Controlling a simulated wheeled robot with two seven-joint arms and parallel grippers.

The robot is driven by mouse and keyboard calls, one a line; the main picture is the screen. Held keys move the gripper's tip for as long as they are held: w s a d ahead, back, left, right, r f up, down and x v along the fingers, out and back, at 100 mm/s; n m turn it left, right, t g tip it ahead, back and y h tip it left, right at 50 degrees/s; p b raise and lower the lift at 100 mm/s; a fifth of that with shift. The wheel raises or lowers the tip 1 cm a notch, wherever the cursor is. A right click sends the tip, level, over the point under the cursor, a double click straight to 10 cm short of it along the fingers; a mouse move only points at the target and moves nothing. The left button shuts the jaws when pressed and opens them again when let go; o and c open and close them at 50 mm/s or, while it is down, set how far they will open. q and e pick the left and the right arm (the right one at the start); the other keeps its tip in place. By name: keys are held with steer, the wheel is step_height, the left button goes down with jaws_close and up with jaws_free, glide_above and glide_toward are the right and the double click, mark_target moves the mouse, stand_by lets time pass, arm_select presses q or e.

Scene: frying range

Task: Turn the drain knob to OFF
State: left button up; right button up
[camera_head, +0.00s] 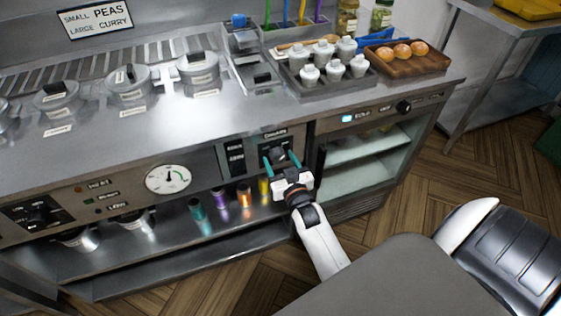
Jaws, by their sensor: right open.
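The drain knob (278,154) is a dark knob on a small black panel at the front of the steel range, under a label that is too small to read surely. My right gripper (281,160) is open in front of it, with its teal fingers to the left and right of the knob. I cannot tell whether the fingers touch the knob. The knob's setting is too small to read. My left gripper is not in view.
A black control (404,107) sits on the fridge panel to the right. Colored cups (244,196) stand on the shelf below. The counter above holds lidded pots (198,68), a tray of white bottles (310,74) and a wooden tray (431,63). Wooden floor is open at right.

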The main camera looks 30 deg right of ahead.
steer(key=shift+c, duration=0.5)
steer(key=c, duration=0.9)
steer(key=shift+n, duration=0.4)
steer(key=n+p, duration=0.1)
steer(key=n, duration=0.1)
steer(key=shift+n, duration=0.3)
steer(key=n, duration=0.3)
steer(key=shift+n, duration=0.3)
steer(key=n, duration=0.5)
steer(key=shift+d, duration=0.1)
steer(key=n+b, duration=0.1)
steer(key=n, duration=0.5)
